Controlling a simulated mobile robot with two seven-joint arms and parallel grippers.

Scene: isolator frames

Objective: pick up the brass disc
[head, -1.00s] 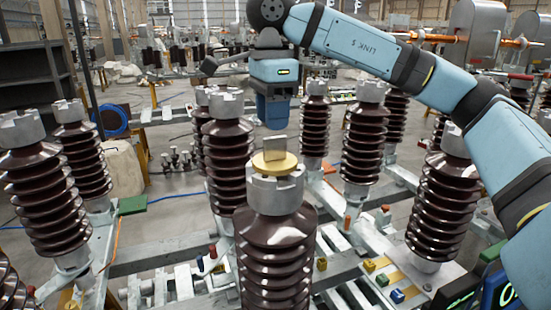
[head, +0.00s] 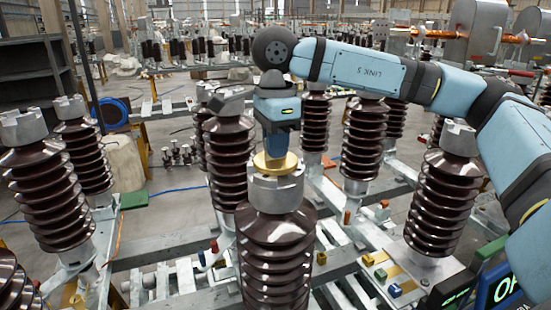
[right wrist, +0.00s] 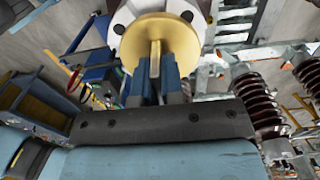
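The brass disc (head: 275,165) is a flat round plate with an upright tab. It rests on the grey metal cap (head: 275,190) of the brown ribbed insulator (head: 275,245) in the middle front. My right gripper (head: 279,155) points down at the disc from above, its fingertips low over it. In the right wrist view the disc (right wrist: 160,42) shows its face, and its tab (right wrist: 155,56) stands between the two blue fingers (right wrist: 155,72). The fingers are close to the tab; whether they press on it I cannot tell. My left gripper is out of view.
Other brown ribbed insulators stand close by, one just behind (head: 230,155), one at the right (head: 445,200) and one at the left (head: 50,190). Metal beams (head: 165,255) run between them. Small coloured blocks (head: 380,275) sit at the lower right.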

